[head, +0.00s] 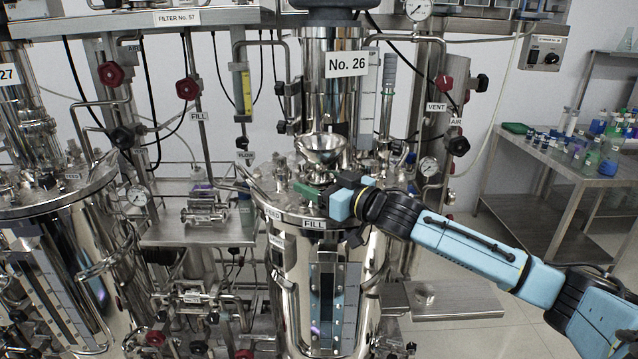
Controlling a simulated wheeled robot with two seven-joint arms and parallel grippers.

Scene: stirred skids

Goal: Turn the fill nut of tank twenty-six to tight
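Tank twenty-six (281,282) is a shiny steel vessel in the middle of the head view, with a "No. 26" sign (347,64) above it. A white "FILL" label (314,224) sits on the front rim of its lid. A small green part (305,190) shows on the lid behind that label, at the tip of my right gripper (322,194). I cannot tell whether it is the fill nut, or whether the gripper touches it. My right gripper comes in from the right, low over the lid; its fingers are mostly hidden. My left gripper is out of view.
A steel funnel (322,149) stands on the lid just behind my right gripper. A "FEED" label and fittings crowd the rim. Tank 27 (60,245) stands at the left, with pipes and red knobs between. A steel table (548,160) with bottles stands at the right; floor before it is clear.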

